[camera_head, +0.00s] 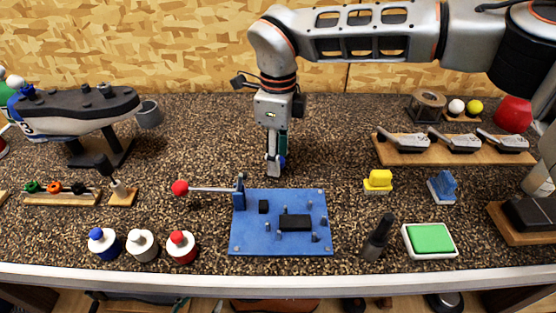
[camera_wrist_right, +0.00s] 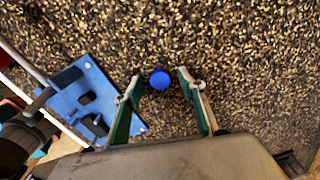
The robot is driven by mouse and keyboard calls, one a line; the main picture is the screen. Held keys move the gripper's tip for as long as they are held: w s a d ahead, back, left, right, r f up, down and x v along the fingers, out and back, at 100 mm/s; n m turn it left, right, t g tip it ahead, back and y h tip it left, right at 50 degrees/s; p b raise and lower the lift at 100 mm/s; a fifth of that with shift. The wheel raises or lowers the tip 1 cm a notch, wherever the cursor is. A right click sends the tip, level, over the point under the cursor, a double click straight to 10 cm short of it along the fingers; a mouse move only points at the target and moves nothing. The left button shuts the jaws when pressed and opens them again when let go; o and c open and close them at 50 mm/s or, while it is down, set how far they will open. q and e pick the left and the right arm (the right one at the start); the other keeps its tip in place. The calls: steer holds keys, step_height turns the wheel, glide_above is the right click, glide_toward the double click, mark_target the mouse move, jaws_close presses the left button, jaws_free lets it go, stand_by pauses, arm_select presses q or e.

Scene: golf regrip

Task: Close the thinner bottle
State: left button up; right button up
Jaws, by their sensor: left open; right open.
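My right gripper (camera_head: 277,164) points down at the counter behind the blue fixture board. Its jaws (camera_wrist_right: 158,90) are open in the wrist view, with a small round blue piece (camera_wrist_right: 160,79) between the fingertips, apart from both. In the head view the fingers partly hide this piece. My left gripper is not in view.
The blue board (camera_head: 245,240) carries a clamp with a red-knobbed rod (camera_head: 180,188). A dark cylinder (camera_head: 377,239) and a green pad (camera_head: 430,239) stand right of it.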

steer(key=c, duration=0.8)
steer(key=shift+r, duration=0.15)
step_height(320, 180, up, 20)
steer(key=shift+f+p, duration=0.1)
steer(key=shift+p, duration=0.75)
